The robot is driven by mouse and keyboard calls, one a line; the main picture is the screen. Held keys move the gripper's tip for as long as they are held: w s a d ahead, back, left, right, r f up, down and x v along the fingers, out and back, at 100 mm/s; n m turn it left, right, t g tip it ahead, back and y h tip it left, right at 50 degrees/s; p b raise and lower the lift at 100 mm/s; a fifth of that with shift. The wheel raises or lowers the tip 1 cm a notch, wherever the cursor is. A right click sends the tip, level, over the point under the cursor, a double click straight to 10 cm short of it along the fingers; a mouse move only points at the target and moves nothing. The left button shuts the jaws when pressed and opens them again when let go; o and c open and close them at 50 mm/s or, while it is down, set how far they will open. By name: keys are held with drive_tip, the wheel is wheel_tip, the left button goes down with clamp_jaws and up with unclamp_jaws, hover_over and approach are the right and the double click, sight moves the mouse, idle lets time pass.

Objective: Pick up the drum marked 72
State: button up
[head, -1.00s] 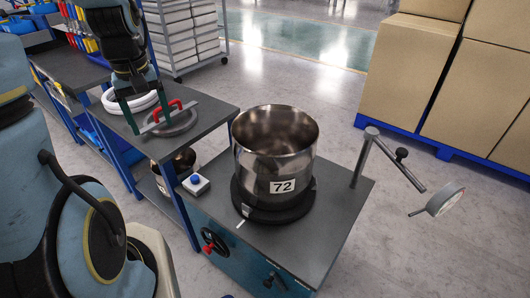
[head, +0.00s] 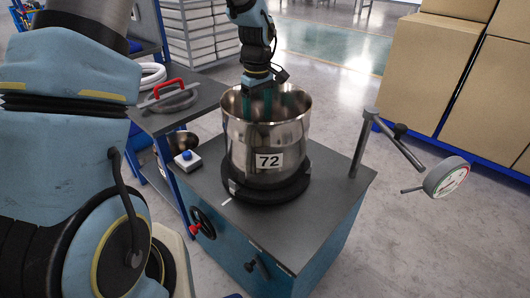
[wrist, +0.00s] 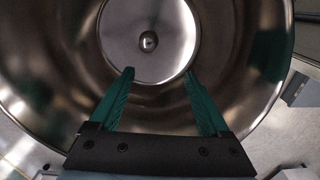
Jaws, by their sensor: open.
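The drum marked 72 (head: 267,140) is an open, shiny metal pot with a white number label on its front. It stands upright on a black round base (head: 262,192) on top of a grey-topped blue cabinet. My gripper (head: 268,105) points down at the drum's open mouth, its green fingers showing against the inside wall. In the wrist view the drum's inside (wrist: 230,75) fills most of the picture, with a round floor and a small central bump. The fingers (wrist: 158,72) are spread with nothing between them. How deep they reach is hard to tell.
A lid with a red handle (head: 166,98) lies on the bench at left. A white box with a blue button (head: 187,160) sits left of the drum. A post with a jointed arm and dial (head: 446,177) stands right. Cardboard boxes (head: 432,60) stand behind; floor between is clear.

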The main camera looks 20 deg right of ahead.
drive_tip(key=shift+n, duration=0.3)
drive_tip(key=f+b, duration=0.1)
drive_tip(key=f, duration=0.1)
drive_tip(key=d+f+b, duration=0.1)
drive_tip(key=f, duration=0.1)
drive_tip(key=d+f+b, duration=0.1)
drive_tip(key=f, duration=0.1)
drive_tip(key=shift+w+d+f, duration=0.1)
drive_tip(key=shift+w+d, duration=0.15)
drive_tip(key=shift+w, duration=0.15)
wheel_tip(320, 180, down, 10)
drive_tip(key=shift+d+f+p, duration=0.15)
drive_tip(key=shift+p, duration=0.25)
drive_tip(key=shift+c, duration=0.3)
clamp_jaws()
